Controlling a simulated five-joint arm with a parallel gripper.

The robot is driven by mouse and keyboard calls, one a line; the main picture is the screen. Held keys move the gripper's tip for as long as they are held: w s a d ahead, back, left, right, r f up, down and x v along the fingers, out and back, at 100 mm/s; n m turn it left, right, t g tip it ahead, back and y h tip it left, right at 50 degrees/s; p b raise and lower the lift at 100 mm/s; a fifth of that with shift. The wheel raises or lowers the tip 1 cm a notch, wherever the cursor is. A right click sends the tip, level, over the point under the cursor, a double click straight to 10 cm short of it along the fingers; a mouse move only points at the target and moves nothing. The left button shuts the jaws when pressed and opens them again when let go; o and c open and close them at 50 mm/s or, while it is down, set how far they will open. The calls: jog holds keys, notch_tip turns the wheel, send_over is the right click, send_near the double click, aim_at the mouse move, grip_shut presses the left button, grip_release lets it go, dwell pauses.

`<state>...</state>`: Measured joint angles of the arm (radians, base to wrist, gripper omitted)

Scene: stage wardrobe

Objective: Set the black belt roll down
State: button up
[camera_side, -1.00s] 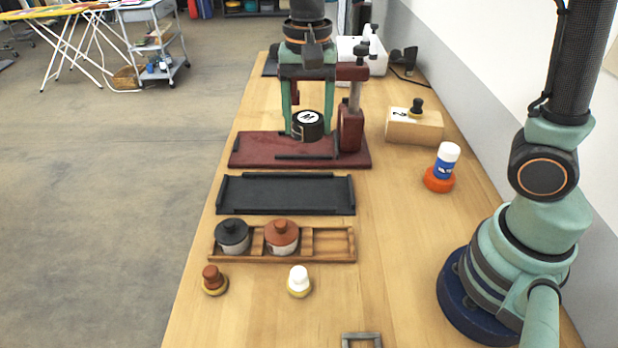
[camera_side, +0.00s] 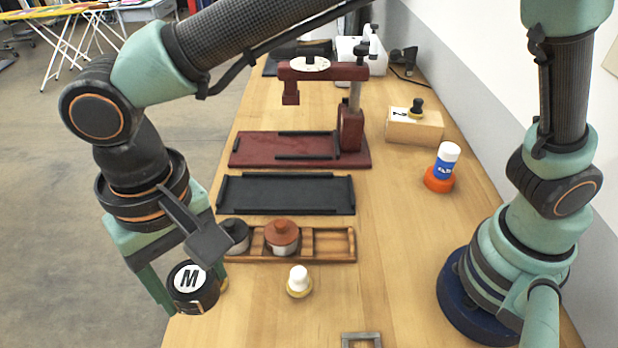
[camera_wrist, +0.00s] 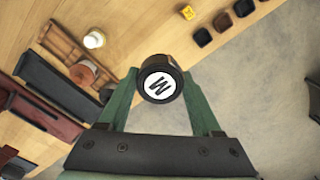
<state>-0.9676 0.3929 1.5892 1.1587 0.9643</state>
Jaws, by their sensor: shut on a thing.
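In the wrist view the roll (camera_wrist: 158,80) sits between the two green fingertips, label facing the camera. The table (camera_side: 390,250) is pale wood, with the grey floor beside it.
A wooden compartment tray (camera_side: 335,244) holds a brown-lidded jar (camera_side: 282,238) and a dark jar (camera_side: 235,236). A white-topped knob (camera_side: 299,281) stands in front. Behind are a black tray (camera_side: 285,194) and a dark red press (camera_side: 300,148). Small dark cups (camera_wrist: 222,21) show in the wrist view.

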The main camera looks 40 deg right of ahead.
aim_at(223, 340)
notch_tip(223, 340, down, 18)
jog(key=shift+r, duration=0.2)
jog(key=shift+f, duration=0.1)
dwell(0.3)
jog(key=o, duration=1.4)
jog(key=shift+o, duration=0.2)
jog(key=shift+d, duration=0.1)
